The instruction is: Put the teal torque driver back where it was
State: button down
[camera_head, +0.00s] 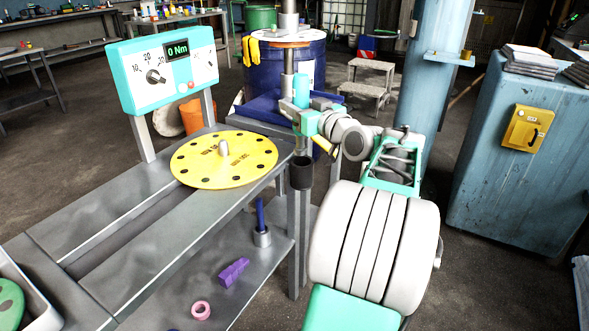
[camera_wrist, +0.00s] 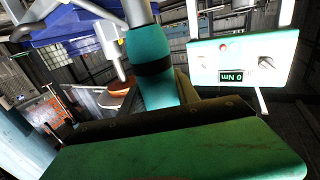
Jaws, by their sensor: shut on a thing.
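The teal torque driver (camera_head: 301,90) stands upright in my gripper (camera_head: 303,112), near the bench's right end. My gripper is shut around it. In the wrist view, the driver (camera_wrist: 150,70) is a teal cylinder with a black band, rising above the gripper's dark pad and green finger (camera_wrist: 180,150). A black cup-shaped holder (camera_head: 300,174) sits at the bench's right edge, below the gripper. The driver's lower part is mostly hidden by the gripper in the head view, and I cannot tell whether its tip enters the holder.
A yellow disc with holes (camera_head: 215,172) lies on the bench, left of the gripper. Behind it stands a turquoise panel (camera_head: 165,75) reading 0 Nm. A blue drum (camera_head: 262,75) stands behind.

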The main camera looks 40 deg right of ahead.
notch_tip(320, 180, down, 9)
jog(key=shift+s+d+f+b, duration=0.1)
jog(key=shift+s+b, duration=0.05)
jog(key=shift+b, duration=1.1)
jog(key=shift+f, duration=0.15)
jog(key=c, duration=0.9)
grip_release()
jog(key=shift+f, duration=0.1)
jog(key=shift+s+r, duration=0.2)
jog(key=p, duration=0.1)
send_near(298, 138)
jog(key=shift+d+f, duration=0.6)
jog(key=shift+f, duration=0.05)
